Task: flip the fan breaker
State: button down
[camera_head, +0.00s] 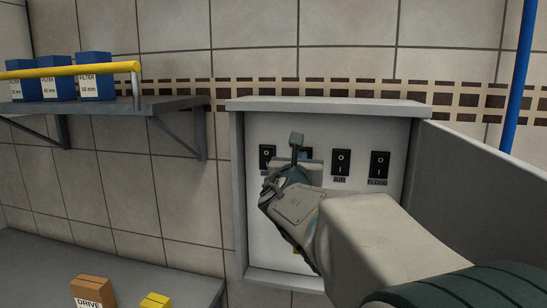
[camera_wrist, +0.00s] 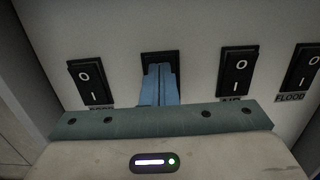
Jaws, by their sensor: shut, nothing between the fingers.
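A wall box (camera_head: 237,200) holds a row of black rocker breakers on a light panel. The first breaker (camera_head: 267,157) is at the left, and it also shows in the wrist view (camera_wrist: 90,82). The AIR breaker (camera_head: 341,162) and the FLOOD breaker (camera_head: 380,165) are at the right. My gripper (camera_head: 297,140) is shut and empty. In the wrist view its blue fingers (camera_wrist: 160,85) are in front of the second breaker (camera_wrist: 160,57) and cover most of it. Whether they touch it is unclear. I cannot read a FAN label; the second breaker's label is hidden.
The box's open door (camera_head: 480,180) stands at the right, beside my arm. A shelf (camera_head: 110,106) with blue filter boxes (camera_head: 95,77) and a yellow rail (camera_head: 70,70) is at the left. A grey counter (camera_head: 30,270) with small boxes is below. A blue pipe (camera_head: 518,80) runs at far right.

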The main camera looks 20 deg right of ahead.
jog(key=shift+s, duration=0.15)
jog(key=r+v, duration=0.3)
jog(key=v, duration=1)
jog(key=shift+s+a+b, duration=0.25)
jog(key=shift+a+b, duration=0.05)
jog(key=shift+b, duration=0.1)
jog(key=shift+f, duration=0.15)
jog(key=s+d+f+m+g+y, duration=0.1)
jog(key=s+f+m+g+y, duration=0.2)
jog(key=f+m, duration=0.55)
jog(key=s+d+f+m+g, duration=0.1)
jog(key=s+f+m+g, duration=0.35)
jog(key=f+m, duration=0.35)
jog(key=s+a+f+m+g+y, duration=0.2)
jog(key=s+a+f+m+y, duration=0.2)
jog(key=a+f+m, duration=0.2)
jog(key=s+a+f+m+g+y, duration=0.2)
jog(key=s+a+f+m+y, duration=0.1)
jog(key=a+f+m+y, duration=0.1)
notch_tip(320, 180, down, 4)
jog(key=shift+s+a+r+m+g, duration=0.2)
jog(key=shift+s+a+m+g, duration=0.15)
jog(key=shift+a+m, duration=0.7)
